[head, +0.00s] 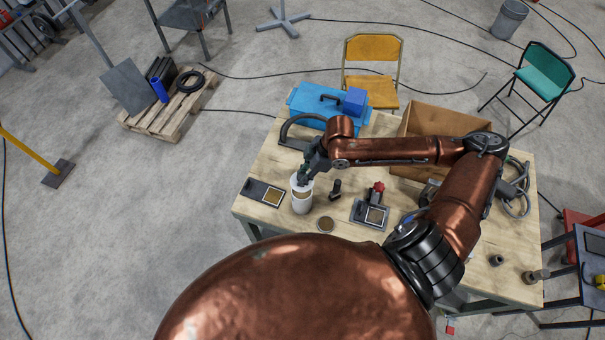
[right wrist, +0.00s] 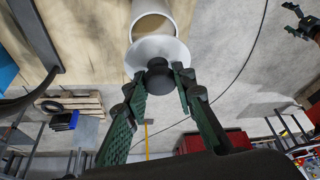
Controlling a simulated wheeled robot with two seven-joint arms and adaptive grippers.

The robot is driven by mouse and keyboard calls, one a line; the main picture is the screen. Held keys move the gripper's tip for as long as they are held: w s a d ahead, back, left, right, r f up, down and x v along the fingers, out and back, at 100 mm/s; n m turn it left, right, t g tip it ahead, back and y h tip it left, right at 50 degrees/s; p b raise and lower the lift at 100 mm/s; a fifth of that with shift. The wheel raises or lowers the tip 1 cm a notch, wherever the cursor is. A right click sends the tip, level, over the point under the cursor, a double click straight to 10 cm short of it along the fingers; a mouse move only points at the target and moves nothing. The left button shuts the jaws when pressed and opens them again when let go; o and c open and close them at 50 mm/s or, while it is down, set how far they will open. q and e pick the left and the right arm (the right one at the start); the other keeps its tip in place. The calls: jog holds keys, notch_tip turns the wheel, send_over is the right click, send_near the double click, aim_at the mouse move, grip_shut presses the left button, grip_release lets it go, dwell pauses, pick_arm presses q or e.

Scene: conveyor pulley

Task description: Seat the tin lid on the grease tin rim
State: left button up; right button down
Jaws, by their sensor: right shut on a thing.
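The grease tin (head: 302,206) is a pale upright cylinder near the table's left front. In the right wrist view, the tin (right wrist: 178,12) shows its tan inside through the open mouth. The tin lid (right wrist: 148,52) is a pale disc with a dark knob (right wrist: 158,78). My right gripper (right wrist: 163,100) is shut on the knob; it also shows above the tin in the head view (head: 304,181). The lid overlaps the near side of the mouth and looks off-centre; whether it touches the rim I cannot tell. My left gripper (right wrist: 300,24) seems to show small at the upper right.
A dark plate with a tan square (head: 263,192) lies left of the tin. A small round tan-topped piece (head: 325,225) lies in front. A dark handled part (head: 335,189) and a red-knobbed device (head: 371,210) are to the right. A blue toolbox (head: 318,106) and cardboard box (head: 440,122) stand behind.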

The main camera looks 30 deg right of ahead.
jog(key=shift+f, duration=0.3)
jog(key=shift+f+b, duration=0.35)
jog(key=shift+w+f, duration=0.1)
jog(key=shift+f, duration=0.6)
jog(key=shift+f+b, duration=0.3)
jog(key=shift+f, duration=0.35)
pick_arm(q)
jog(key=shift+w+f, duration=0.1)
jog(key=shift+f, duration=0.35)
jog(key=shift+r, duration=0.15)
jog(key=shift+r+p, duration=0.35)
jog(key=shift+p, duration=0.15)
